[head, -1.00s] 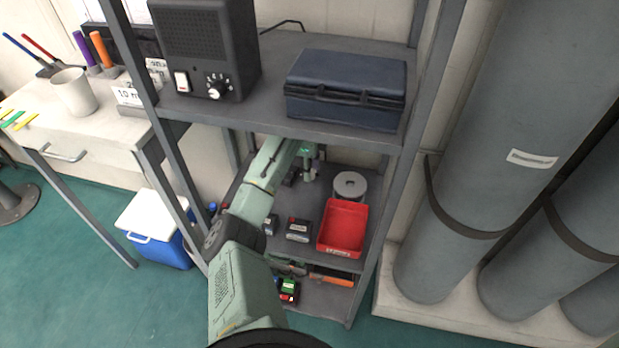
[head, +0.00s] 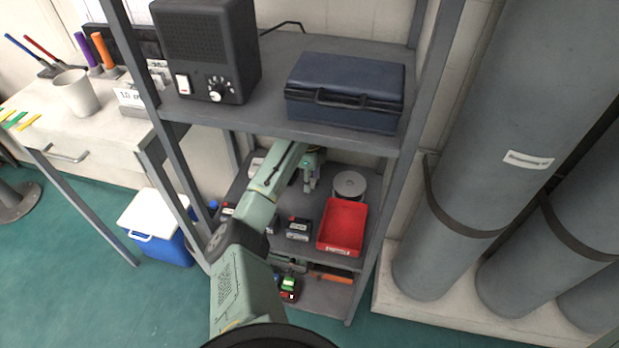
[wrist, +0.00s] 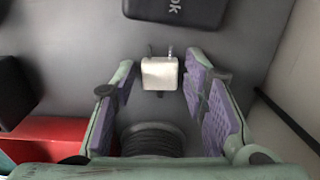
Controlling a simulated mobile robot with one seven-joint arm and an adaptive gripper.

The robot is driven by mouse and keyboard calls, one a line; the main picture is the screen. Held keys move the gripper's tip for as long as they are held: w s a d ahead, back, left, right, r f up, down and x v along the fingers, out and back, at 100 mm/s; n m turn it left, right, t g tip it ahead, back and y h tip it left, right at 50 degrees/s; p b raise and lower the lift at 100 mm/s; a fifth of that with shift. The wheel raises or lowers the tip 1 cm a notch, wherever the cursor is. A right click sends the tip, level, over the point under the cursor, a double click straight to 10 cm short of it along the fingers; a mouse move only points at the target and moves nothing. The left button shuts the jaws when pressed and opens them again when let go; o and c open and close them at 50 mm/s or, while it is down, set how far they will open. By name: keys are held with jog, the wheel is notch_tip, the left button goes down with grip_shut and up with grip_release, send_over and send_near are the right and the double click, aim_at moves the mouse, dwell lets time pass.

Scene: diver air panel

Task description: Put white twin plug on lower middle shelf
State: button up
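The white twin plug (wrist: 160,73) shows in the wrist view, its two prongs pointing to the top of the picture. It lies between the fingertips of my gripper (wrist: 158,82), with a narrow gap on each side. The purple-padded fingers are open. In the head view my gripper (head: 309,184) points down over the shelf (head: 325,182) below the radio's shelf, left of the grey spool. I cannot make out the plug there. Whether the plug touches the shelf is hard to tell.
On the same shelf are a red bin (head: 343,226), a grey spool (head: 349,184) and a black box (head: 299,229). A black case (wrist: 178,10) lies beyond the plug. The upper shelf (head: 270,115) and its posts close in my arm. A lower shelf (head: 325,297) holds several small things.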

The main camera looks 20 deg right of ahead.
jog(key=shift+o, duration=0.5)
jog(key=shift+r, duration=0.2)
notch_tip(320, 180, up, 8)
jog(key=shift+f+b, duration=0.25)
jog(key=shift+b, duration=0.35)
